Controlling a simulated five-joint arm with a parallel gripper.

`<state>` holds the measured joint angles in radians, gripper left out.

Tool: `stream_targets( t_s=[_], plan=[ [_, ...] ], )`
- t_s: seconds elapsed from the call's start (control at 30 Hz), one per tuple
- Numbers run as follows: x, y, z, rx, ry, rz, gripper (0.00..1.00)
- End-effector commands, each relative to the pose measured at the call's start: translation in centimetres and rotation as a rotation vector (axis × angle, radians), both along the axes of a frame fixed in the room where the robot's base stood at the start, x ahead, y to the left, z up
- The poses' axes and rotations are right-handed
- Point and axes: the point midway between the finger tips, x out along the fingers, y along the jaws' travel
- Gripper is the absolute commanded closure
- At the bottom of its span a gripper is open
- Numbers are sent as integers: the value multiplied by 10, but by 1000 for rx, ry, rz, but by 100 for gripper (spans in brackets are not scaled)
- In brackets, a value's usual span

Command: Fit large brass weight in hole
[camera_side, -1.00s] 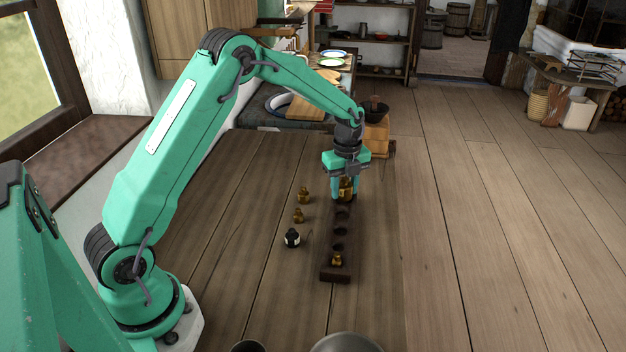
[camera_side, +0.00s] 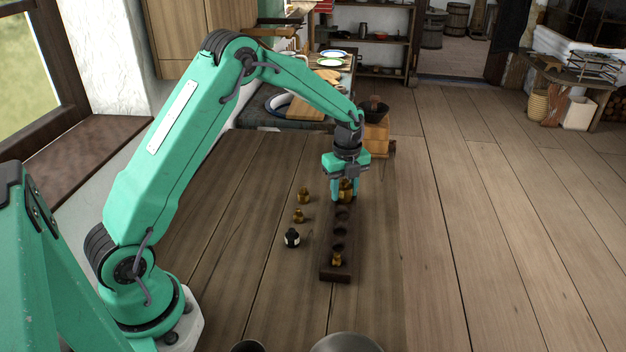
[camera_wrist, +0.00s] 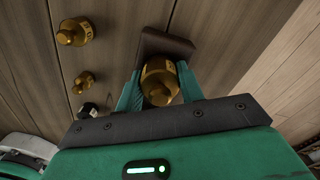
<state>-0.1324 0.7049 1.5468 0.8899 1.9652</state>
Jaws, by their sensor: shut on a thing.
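My gripper (camera_side: 345,190) is shut on the large brass weight (camera_side: 346,187) at the far end of the dark wooden block (camera_side: 335,274). In the wrist view the weight (camera_wrist: 160,80) sits between the two green fingers, with the end of the block (camera_wrist: 165,43) beyond it. The weight is over or partly in the far hole; the fingers hide how deep it sits. Several holes show in the block, and a small brass weight (camera_side: 337,259) stands in the near end. The holes in between look empty.
Two brass weights (camera_side: 304,195) (camera_side: 298,215) and a black-and-white bottle-like piece (camera_side: 292,238) stand left of the block. A wooden box with a dark bowl (camera_side: 375,108) is behind. Rounded metal vessels (camera_side: 345,344) show at the front edge. The table right of the block is clear.

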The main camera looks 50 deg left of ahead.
Motion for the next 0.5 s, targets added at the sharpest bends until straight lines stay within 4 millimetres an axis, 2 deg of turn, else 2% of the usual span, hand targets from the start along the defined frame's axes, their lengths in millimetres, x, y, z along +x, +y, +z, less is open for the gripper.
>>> stream_targets(
  t_s=[0.2,0.23,0.33,0.5],
  plan=[
    [1,0,-3,0,-2,0,100],
    [1,0,-3,0,-3,0,56],
    [0,0,-3,0,-2,0,37],
    [-1,0,-5,0,2,0,37]
  ],
)
